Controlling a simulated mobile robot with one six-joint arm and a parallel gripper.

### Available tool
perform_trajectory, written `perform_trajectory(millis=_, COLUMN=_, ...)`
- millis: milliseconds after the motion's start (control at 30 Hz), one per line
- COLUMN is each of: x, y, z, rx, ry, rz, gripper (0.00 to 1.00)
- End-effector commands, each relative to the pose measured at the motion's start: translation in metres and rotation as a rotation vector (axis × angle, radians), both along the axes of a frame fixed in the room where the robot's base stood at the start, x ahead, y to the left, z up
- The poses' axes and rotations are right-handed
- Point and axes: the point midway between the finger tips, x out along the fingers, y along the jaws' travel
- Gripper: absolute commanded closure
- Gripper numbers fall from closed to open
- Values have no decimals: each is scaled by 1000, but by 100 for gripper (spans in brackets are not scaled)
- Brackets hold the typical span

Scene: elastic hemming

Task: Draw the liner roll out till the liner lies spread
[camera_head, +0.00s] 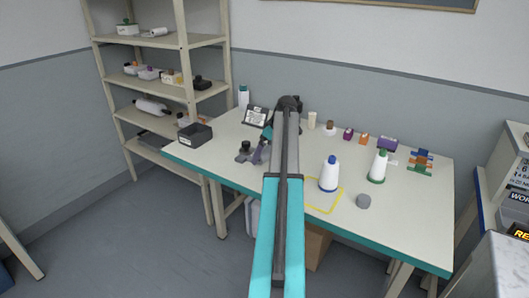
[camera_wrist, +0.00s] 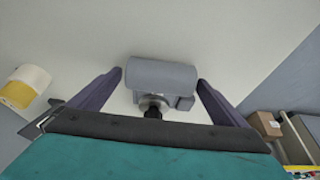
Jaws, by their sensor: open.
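A grey cylinder (camera_wrist: 162,72) lies crosswise in the wrist view, with a metal and dark fitting just below it. It looks like a roll, but I cannot tell whether it is the liner roll. My gripper (camera_wrist: 161,77) is open, with one purple finger on each side of the cylinder and a visible gap at both ends. No spread sheet of liner shows.
A black bin (camera_head: 195,135) stands at the left edge. A white and yellow roll (camera_wrist: 25,86) shows in the wrist view.

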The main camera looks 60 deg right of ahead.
Motion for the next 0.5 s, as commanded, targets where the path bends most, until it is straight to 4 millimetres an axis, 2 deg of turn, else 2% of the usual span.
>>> perform_trajectory(millis=333, x=1, y=0, z=-2, rx=0, ry=0, rz=0, gripper=5)
perform_trajectory(millis=500, x=0, y=0, z=-2, rx=0, ry=0, rz=-1, gripper=34)
